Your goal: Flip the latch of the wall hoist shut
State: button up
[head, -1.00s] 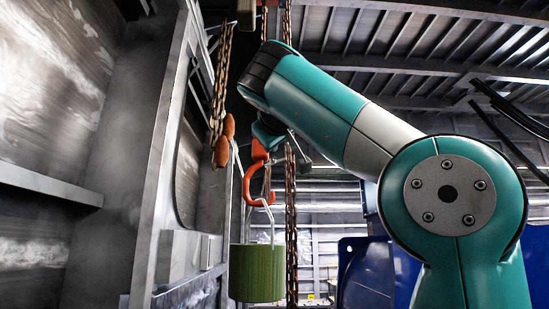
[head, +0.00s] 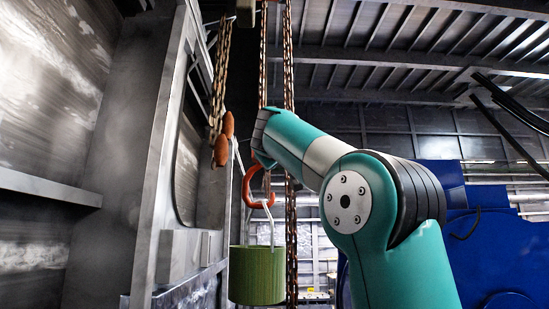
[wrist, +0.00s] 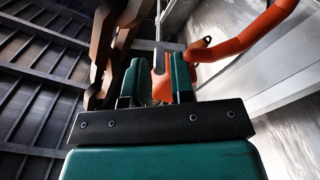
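The wall hoist's orange hook (head: 247,188) hangs left of my arm in the head view, with its upper part hidden behind the arm. It also shows large in the wrist view (wrist: 250,38), curving to the upper right. A slim grey metal piece (wrist: 159,58), perhaps the latch, shows close to the orange body, beyond the gap between my fingertips. My gripper (wrist: 158,78) has its two teal fingers apart, close to the hook body. I cannot tell whether either finger touches it. In the head view my gripper is hidden.
A green cylinder (head: 257,274) hangs from the hook by a pale bail. Rusty chains (head: 288,60) hang beside the hook. Orange-brown pieces (head: 222,140) hang on another chain at the left. A grey panel frame (head: 160,150) stands close on the left. Blue machinery (head: 495,235) fills the right.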

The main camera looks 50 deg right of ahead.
grip_shut()
jog(key=shift+f, duration=0.1)
jog(key=f+m+b, duration=0.1)
jog(key=m+b, duration=0.1)
jog(key=m, duration=0.4)
jog(key=w+f+m+b, duration=0.1)
jog(key=m+b, duration=0.1)
jog(key=m, duration=0.4)
jog(key=a+f+m+b, duration=0.1)
jog(key=m+b, duration=0.1)
jog(key=m, duration=0.4)
jog(key=shift+w+a+f, duration=0.1)
jog(key=shift+w+f, duration=0.15)
jog(key=shift+f, duration=0.1)
dwell(0.4)
